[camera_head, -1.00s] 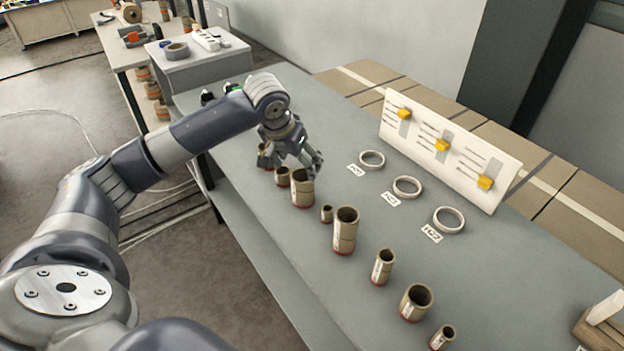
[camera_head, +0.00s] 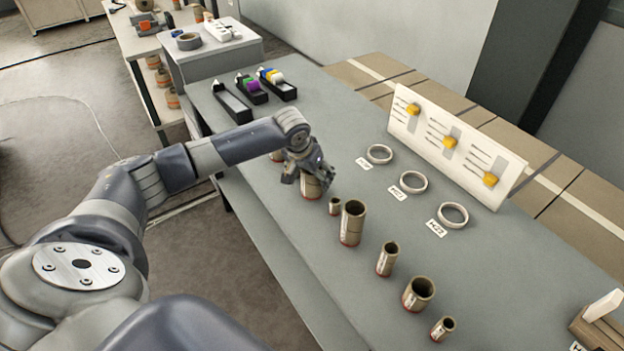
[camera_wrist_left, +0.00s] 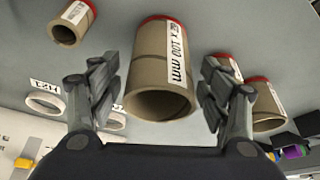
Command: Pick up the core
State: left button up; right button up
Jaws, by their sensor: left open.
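Several brown cardboard cores with red bottom bands stand upright in a row on the grey table. My left gripper (camera_head: 314,180) is open at one wide core (camera_head: 310,189), which it partly hides in the head view. In the left wrist view this core (camera_wrist_left: 160,62), with a white label reading "100 mm", lies between the two spread fingers. A gap shows on each side, so the fingers do not appear to touch it. A small core (camera_head: 335,206) and a taller wide core (camera_head: 353,223) stand just nearer. My right gripper is not in view.
More cores (camera_head: 418,294) continue toward the front right. White rings (camera_head: 413,182) with label cards lie behind the row, before a white board (camera_head: 455,145) with yellow sliders. Black trays (camera_head: 232,103) sit at the table's far end. A wooden block (camera_head: 600,325) is at front right.

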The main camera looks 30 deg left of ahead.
pick_arm(q)
jog(key=shift+s, duration=0.1)
jog(key=c, duration=1.1)
jog(key=shift+c, duration=0.2)
